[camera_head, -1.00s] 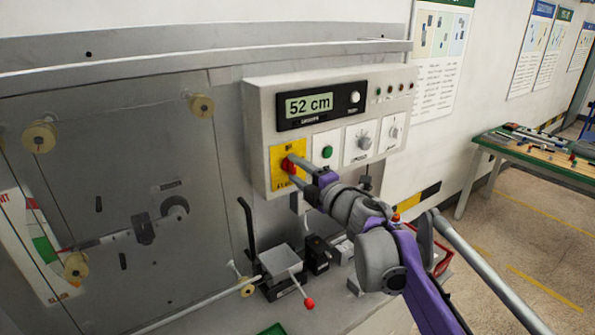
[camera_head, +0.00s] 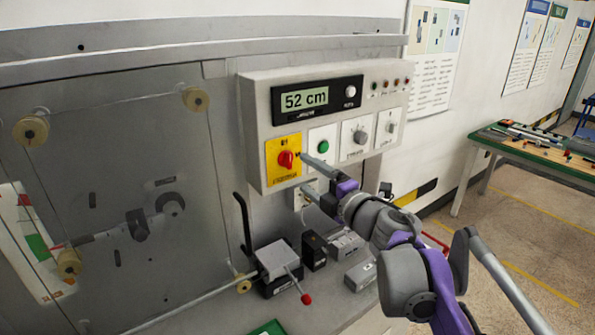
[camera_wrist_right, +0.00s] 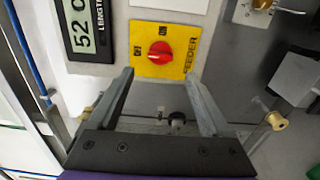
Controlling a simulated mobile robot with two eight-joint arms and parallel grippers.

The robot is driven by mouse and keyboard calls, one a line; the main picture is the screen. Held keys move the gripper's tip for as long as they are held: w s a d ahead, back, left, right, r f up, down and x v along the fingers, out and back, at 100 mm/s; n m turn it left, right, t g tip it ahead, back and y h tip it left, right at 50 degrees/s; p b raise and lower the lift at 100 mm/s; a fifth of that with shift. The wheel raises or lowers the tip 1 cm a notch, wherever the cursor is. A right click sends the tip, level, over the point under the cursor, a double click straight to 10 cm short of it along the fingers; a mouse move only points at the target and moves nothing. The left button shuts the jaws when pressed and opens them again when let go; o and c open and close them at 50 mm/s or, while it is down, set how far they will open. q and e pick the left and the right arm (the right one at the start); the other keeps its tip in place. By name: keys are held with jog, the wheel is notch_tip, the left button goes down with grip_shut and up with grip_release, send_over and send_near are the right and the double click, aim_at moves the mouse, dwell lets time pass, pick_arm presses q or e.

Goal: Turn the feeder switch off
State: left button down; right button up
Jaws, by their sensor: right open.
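The feeder switch is a red rotary knob (camera_head: 286,159) on a yellow plate at the lower left of the grey control box. It also shows in the right wrist view (camera_wrist_right: 160,53), with ON and OFF marks and the word FEEDER on the plate. I cannot tell for certain which mark the knob points to. My right gripper (camera_head: 306,173) is open and empty, just right of the knob and apart from it. In the right wrist view its two fingers (camera_wrist_right: 160,77) stand spread, with the knob beyond the gap between their tips. My left gripper is not in view.
The control box has a 52 cm display (camera_head: 306,99), a green button (camera_head: 323,146) and two grey dials beside the switch. Below stand a small block with a red-tipped lever (camera_head: 304,298) and dark bits. A green-topped table (camera_head: 540,155) is at right.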

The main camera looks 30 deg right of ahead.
jog(key=shift+s+d, duration=0.2)
jog(key=shift+s, duration=2.05)
jog(key=s+a+f+m+g+h, duration=0.2)
jog(key=s+f+m+g+h, duration=0.1)
jog(key=f+m, duration=0.65)
jog(key=s+a+f+m+g+h, duration=0.1)
jog(key=s+f+m+g+h, duration=0.2)
jog(key=f+m, duration=0.65)
jog(key=s+a+f+g+y, duration=0.2)
jog(key=s+a+f, duration=0.3)
jog(key=f, duration=0.3)
jog(key=s+a+f+g+y, duration=0.2)
jog(key=s+a+f+g, duration=0.2)
jog(key=s+a+f, duration=0.2)
jog(key=shift+a+f+y, duration=0.4)
jog(key=shift+a+f, duration=0.35)
jog(key=shift+f, duration=0.15)
